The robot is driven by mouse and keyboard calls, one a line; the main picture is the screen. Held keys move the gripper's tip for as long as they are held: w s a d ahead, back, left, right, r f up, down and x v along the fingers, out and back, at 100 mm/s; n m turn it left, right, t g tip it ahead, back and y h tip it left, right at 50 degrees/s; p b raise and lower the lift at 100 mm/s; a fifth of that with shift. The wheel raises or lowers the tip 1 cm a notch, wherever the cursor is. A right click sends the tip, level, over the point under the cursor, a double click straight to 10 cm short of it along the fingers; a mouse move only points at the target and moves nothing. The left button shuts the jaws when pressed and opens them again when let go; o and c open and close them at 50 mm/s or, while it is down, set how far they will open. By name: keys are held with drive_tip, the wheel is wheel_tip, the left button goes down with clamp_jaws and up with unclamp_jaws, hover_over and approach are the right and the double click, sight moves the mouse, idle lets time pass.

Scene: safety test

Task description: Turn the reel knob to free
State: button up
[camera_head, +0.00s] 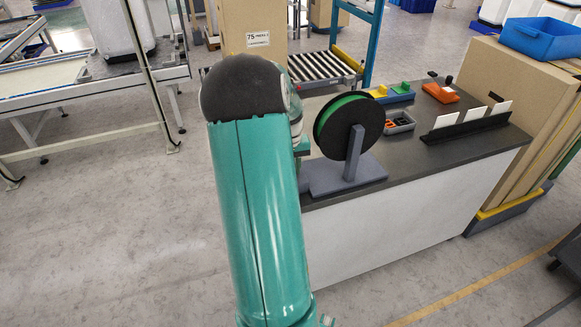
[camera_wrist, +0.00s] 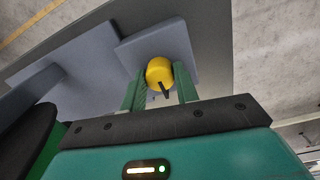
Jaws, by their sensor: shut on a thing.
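The yellow reel knob (camera_wrist: 159,70) shows in the wrist view, on a grey-blue block (camera_wrist: 182,36). A dark pointer on it points down in the picture, toward my palm. My gripper (camera_wrist: 161,78) is shut on the knob, one green finger on each side. The reel (camera_head: 336,128), a black disc with a green rim, stands upright on a grey stand (camera_head: 355,155) in the head view. Part of the black reel also shows at the left of the wrist view (camera_wrist: 24,138). In the head view my arm hides the knob and most of my gripper.
The stand is on a dark-topped bench (camera_head: 440,160). Behind the reel are a grey bin (camera_head: 399,122), a blue tray with yellow and green parts (camera_head: 395,94), an orange fixture (camera_head: 440,92) and a black rack with white cards (camera_head: 465,127). Cardboard boxes stand at the right.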

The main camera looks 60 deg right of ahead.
drive_tip(key=o, duration=1)
drive_tip(key=shift+c, duration=0.2)
wheel_tip(320, 180, up, 14)
drive_tip(key=shift+w+a+f, duration=0.1)
